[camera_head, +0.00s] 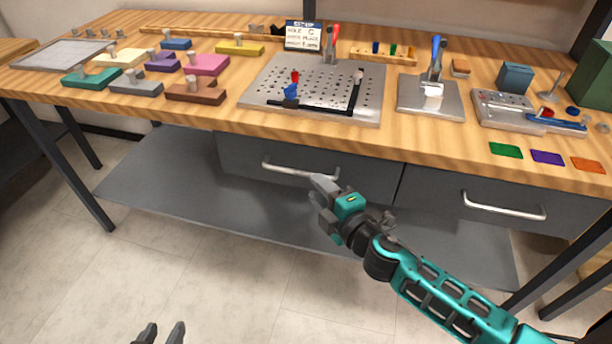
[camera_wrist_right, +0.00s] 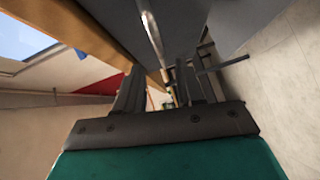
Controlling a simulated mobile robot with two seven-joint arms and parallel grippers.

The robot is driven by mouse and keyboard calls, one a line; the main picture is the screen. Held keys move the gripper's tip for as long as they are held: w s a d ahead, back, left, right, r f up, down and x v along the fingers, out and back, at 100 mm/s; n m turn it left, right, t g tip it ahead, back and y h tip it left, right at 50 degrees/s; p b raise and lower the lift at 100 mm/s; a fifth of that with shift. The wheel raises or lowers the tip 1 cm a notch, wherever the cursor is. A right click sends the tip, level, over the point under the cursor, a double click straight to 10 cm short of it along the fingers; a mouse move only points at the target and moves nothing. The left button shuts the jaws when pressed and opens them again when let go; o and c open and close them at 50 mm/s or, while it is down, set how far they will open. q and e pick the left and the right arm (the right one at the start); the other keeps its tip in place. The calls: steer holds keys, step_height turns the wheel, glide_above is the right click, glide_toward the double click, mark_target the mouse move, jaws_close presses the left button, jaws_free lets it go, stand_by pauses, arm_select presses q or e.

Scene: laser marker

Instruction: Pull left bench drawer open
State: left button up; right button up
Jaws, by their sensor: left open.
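The left bench drawer (camera_head: 240,157) is a dark grey front under the wooden bench top, and it looks shut. Its silver bar handle (camera_head: 285,168) runs across the front, and its right end is beside or behind my right gripper's tips. My right gripper (camera_head: 318,192) comes in on the teal arm from the lower right. In the right wrist view its two dark fingers (camera_wrist_right: 160,92) are apart, with the handle bar (camera_wrist_right: 152,38) ahead near the gap. I cannot tell whether they touch it. My left gripper (camera_head: 162,335) shows only its fingertips at the bottom edge, apart and empty, far from the drawer.
A right drawer (camera_head: 465,190) with its own handle (camera_head: 503,206) is beside it, also shut. A grey lower shelf (camera_head: 170,185) lies beneath. The bench top (camera_head: 225,116) holds fixtures and coloured blocks. The floor (camera_head: 130,265) in front is clear.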

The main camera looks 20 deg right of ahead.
steer(key=x, duration=0.6)
steer(key=shift+c, duration=0.5)
jaws_close()
